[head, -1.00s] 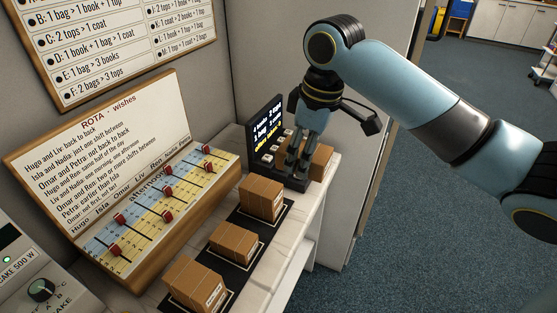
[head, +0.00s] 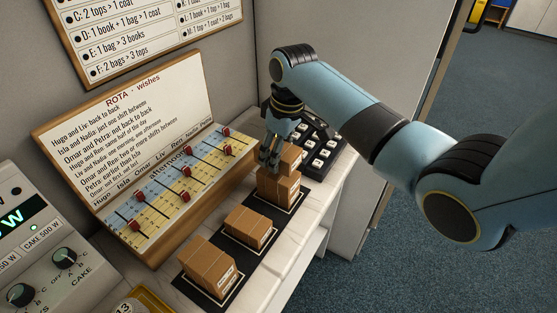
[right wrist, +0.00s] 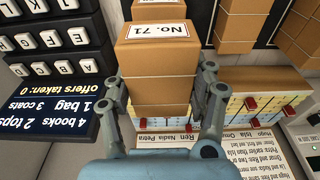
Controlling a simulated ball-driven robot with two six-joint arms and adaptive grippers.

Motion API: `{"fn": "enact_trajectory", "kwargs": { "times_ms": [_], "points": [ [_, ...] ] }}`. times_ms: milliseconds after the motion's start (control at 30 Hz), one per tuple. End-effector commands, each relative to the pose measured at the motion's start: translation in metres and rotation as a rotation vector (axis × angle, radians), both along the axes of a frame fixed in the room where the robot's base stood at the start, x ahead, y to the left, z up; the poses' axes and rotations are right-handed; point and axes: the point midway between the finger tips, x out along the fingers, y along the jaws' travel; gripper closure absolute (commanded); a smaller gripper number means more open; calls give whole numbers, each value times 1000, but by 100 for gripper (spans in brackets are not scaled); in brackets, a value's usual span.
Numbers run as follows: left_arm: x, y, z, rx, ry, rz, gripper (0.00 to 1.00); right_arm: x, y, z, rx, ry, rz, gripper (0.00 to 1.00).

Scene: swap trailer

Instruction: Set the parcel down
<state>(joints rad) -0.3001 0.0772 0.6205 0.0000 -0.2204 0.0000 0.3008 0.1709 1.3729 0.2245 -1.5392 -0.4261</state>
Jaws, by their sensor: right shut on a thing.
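My right gripper (head: 270,163) is shut on a small brown cardboard parcel (head: 291,158). In the right wrist view this parcel (right wrist: 158,62) sits between the fingers, with a white label reading "No. 71". In the head view it is right over the far parcel (head: 279,188) on the black mat (head: 251,259). I cannot tell whether the two touch. A middle parcel (head: 249,227) and a near parcel (head: 208,268) stand on white-outlined places of the mat. My left gripper is not in view.
A black keypad device (head: 325,146) with white keys stands just beyond the mat. The slanted rota board (head: 140,150) with red sliders is on the left. A panel with knobs (head: 63,258) is at lower left. The white counter's edge (head: 318,215) drops to blue carpet.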

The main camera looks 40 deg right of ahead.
Motion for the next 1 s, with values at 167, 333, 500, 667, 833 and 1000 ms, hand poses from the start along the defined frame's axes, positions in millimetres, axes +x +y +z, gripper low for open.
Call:
{"fn": "enact_trajectory", "kwargs": {
  "times_ms": [167,333,500,667,833,1000],
  "points": [
    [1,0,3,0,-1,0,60,-1,0,-26,0,2,-1,80],
    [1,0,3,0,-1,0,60,-1,0,-30,-1,0,0,80],
    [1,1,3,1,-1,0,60,-1,0,-31,0,0,0,80],
    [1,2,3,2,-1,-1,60,-1,0,-33,0,0,0,32],
    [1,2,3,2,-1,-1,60,-1,0,-33,0,0,0,20],
    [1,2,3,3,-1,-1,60,-1,0,-32,0,0,-1,20]
  ]
}}
